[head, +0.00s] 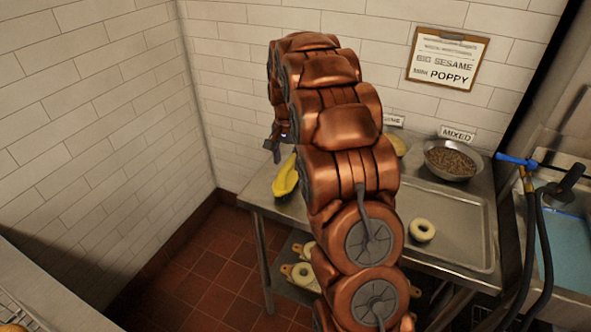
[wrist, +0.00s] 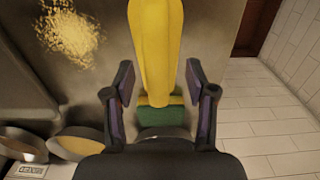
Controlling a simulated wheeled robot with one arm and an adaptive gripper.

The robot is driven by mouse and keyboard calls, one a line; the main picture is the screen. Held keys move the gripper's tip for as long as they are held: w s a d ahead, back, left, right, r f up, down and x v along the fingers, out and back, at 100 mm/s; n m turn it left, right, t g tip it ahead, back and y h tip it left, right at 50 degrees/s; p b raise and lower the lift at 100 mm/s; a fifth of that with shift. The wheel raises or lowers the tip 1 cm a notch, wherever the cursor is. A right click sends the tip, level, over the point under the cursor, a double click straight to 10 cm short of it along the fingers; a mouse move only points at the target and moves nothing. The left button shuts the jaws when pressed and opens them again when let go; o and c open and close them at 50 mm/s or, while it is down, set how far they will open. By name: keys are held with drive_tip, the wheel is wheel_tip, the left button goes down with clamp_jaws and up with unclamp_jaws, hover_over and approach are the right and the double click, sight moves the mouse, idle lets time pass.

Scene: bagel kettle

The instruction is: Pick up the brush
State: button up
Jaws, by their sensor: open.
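The brush (head: 285,178) has a yellow body and lies at the left edge of the steel table (head: 262,203). In the wrist view the brush (wrist: 155,50) runs from the top edge down between my fingers, with a green part at its lower end. My gripper (wrist: 159,88) is open, with one finger on each side of the brush and gaps showing on both sides. In the head view my gripper (head: 275,142) is small and dark, above and behind the brush, and partly hidden by my arm.
A bowl of seeds (head: 451,160) and a tray (head: 470,225) with a bagel (head: 422,230) are on the table's right. Scattered seeds (wrist: 68,35) lie left of the brush. A sink (head: 565,240) with a hose is at far right. The tiled wall (wrist: 295,60) is close.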

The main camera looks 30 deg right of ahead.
drive_tip(key=shift+f+p, duration=0.3)
drive_tip(key=shift+f, duration=1.1)
drive_tip(key=shift+d, duration=0.1)
clamp_jaws()
